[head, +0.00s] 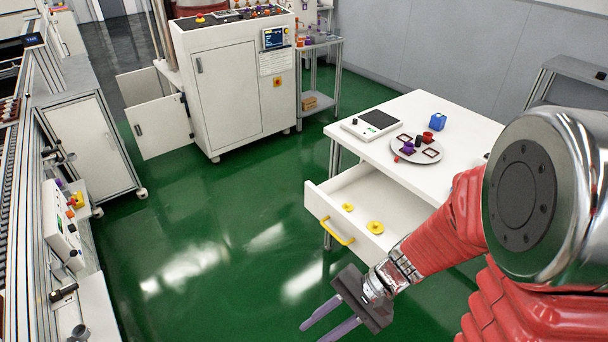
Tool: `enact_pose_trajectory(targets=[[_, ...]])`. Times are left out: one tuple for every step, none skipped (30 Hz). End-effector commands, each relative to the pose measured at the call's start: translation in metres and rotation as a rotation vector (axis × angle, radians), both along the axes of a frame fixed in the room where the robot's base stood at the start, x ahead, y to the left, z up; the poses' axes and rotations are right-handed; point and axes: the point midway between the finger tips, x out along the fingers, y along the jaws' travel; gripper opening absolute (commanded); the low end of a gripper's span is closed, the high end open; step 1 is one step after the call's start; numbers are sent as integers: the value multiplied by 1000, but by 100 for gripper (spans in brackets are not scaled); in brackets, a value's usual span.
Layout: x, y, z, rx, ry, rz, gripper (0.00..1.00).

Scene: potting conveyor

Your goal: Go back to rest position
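My gripper (332,325) shows at the bottom of the head view, right of the middle. Its two purple-grey fingers stand apart and point down to the left. Nothing shows between the fingers, and green floor is behind them. The red-sleeved arm with the silver joint reaches in from the right and hides part of the white table (460,112). The gripper is in front of and below the open drawer (322,207), apart from it.
The drawer has a yellow handle (337,229) and two yellow discs. A white cabinet (230,95) has an open door. A conveyor runs along the left. Green floor (200,240) is clear.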

Motion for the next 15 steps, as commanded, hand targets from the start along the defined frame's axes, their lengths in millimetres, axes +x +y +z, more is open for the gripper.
enact_pose_trajectory(targets=[[-1, -6, 4, -36, -29, 29, 28], [-2, -11, 6, -58, -45, 48, 28], [-3, -16, 9, -89, -66, 71, 28], [-4, -21, 10, -112, -81, 88, 28], [-4, -26, 12, -135, -98, 105, 28], [-4, -31, 16, -165, -121, 126, 28], [-4, -36, 18, -188, -138, 141, 28], [-4, -40, 20, -210, -156, 157, 28], [-3, -46, 23, -240, -181, 177, 28], [-3, -51, 26, -263, -198, 190, 28], [-2, -55, 29, -284, -216, 204, 28], [-1, -61, 33, -314, -242, 221, 28], [0, -65, 36, -336, -262, 234, 28], [1, -70, 39, -357, -281, 245, 28], [2, -75, 44, -385, -307, 260, 28]])
